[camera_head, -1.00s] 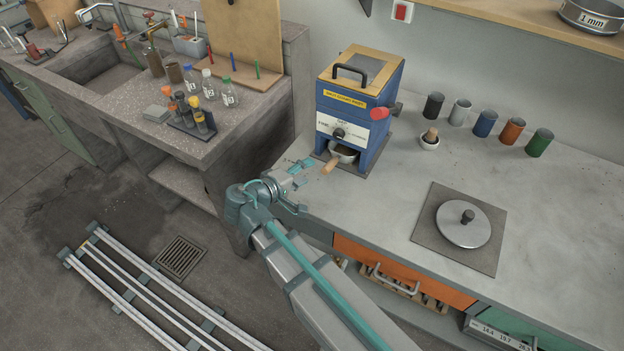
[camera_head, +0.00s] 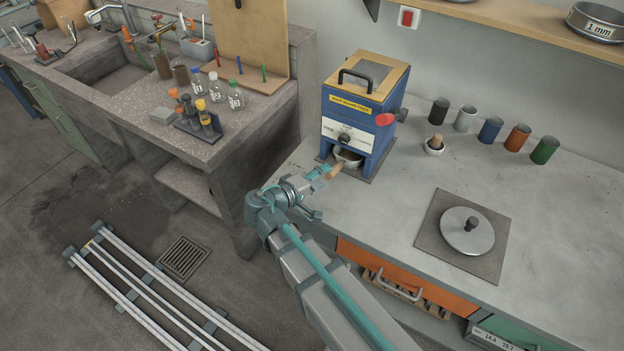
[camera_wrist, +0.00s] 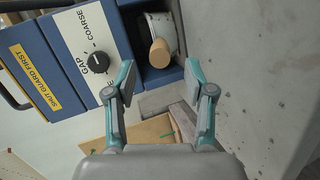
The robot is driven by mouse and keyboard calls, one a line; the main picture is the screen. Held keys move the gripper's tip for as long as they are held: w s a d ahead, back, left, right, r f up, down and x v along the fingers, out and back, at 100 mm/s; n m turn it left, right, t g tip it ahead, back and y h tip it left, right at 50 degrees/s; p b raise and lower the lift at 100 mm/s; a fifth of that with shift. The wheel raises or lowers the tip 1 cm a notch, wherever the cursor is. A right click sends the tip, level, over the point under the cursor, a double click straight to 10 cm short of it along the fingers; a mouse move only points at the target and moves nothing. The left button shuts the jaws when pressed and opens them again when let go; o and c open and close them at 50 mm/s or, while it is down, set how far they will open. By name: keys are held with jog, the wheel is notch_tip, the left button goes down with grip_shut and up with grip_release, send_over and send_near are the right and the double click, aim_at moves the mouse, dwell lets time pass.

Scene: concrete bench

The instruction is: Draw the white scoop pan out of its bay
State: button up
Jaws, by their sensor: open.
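The white scoop pan (camera_head: 347,158) sits in the open bay at the foot of a blue mill (camera_head: 357,121). Its wooden handle (camera_head: 335,173) sticks out towards the front. In the wrist view, part of the white pan (camera_wrist: 163,25) shows inside the dark bay, with the rounded handle (camera_wrist: 159,54) pointing at my gripper (camera_wrist: 158,80). My gripper is open, one finger on either side of the handle's line, and the handle's end appears near the fingertips. No contact is visible. In the head view, my gripper (camera_head: 324,176) is right beside the handle, partly hidden by its own wrist.
The mill carries a "GAP / COARSE" knob (camera_wrist: 98,62) close to my left finger in the wrist view, and a red handle (camera_head: 385,119). A small mortar (camera_head: 434,148) and several coloured cups stand to the right. A lidded plate (camera_head: 467,232) lies further forward. Bench between is clear.

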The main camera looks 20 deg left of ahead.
aim_at(334, 170)
jog(key=p+x, duration=0.1)
jog(key=x, duration=0.5)
jog(key=shift+w, duration=0.2)
grip_shut()
